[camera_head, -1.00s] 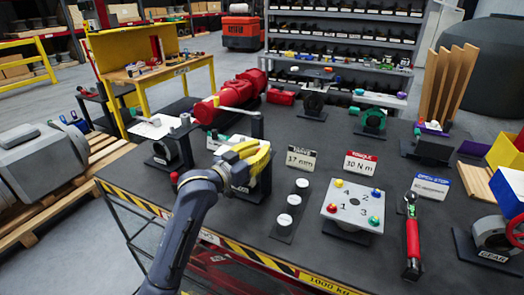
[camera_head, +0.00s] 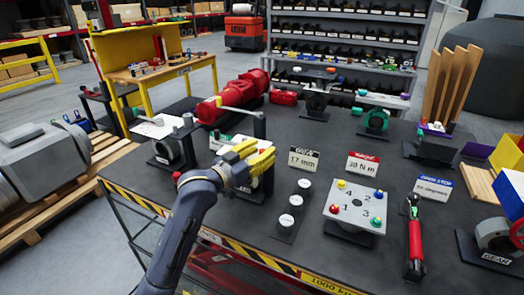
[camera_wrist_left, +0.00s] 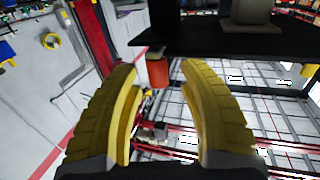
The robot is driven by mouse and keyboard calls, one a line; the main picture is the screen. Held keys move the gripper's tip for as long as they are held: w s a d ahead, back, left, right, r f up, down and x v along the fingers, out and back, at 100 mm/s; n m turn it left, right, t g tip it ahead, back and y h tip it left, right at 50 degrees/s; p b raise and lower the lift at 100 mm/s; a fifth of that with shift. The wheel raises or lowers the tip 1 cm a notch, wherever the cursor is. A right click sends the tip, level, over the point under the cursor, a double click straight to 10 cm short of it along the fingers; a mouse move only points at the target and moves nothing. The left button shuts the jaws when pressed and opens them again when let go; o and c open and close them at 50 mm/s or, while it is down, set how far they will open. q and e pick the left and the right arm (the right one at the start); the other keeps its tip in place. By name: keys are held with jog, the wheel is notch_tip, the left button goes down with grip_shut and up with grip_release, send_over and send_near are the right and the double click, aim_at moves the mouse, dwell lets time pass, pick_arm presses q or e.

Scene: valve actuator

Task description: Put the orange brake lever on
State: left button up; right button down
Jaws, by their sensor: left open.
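My left gripper (camera_head: 258,157) is open, its yellow fingers spread in front of a black stand (camera_head: 261,128) on the dark bench. It looks empty. In the left wrist view the two yellow fingers (camera_wrist_left: 160,75) spread on either side of an orange-red cylinder (camera_wrist_left: 157,72), which is close to a dark slab's edge and beyond the fingertips. I cannot tell whether this is the brake lever's grip. In the head view my gripper and wrist hide part of this area, and no orange lever can be clearly made out there. My right gripper is not in view.
A red knob (camera_head: 177,176) is left of my left wrist. Three white round buttons (camera_head: 285,220) and a numbered panel (camera_head: 354,207) stand to the right. A red-handled tool (camera_head: 414,240) lies farther right. A red cylindrical actuator (camera_head: 235,95) is behind, with signs (camera_head: 304,158) nearby.

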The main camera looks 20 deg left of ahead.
pick_arm(q)
jog(key=v, duration=1.1)
jog(key=shift+s+a, duration=0.2)
jog(key=shift+s, duration=0.1)
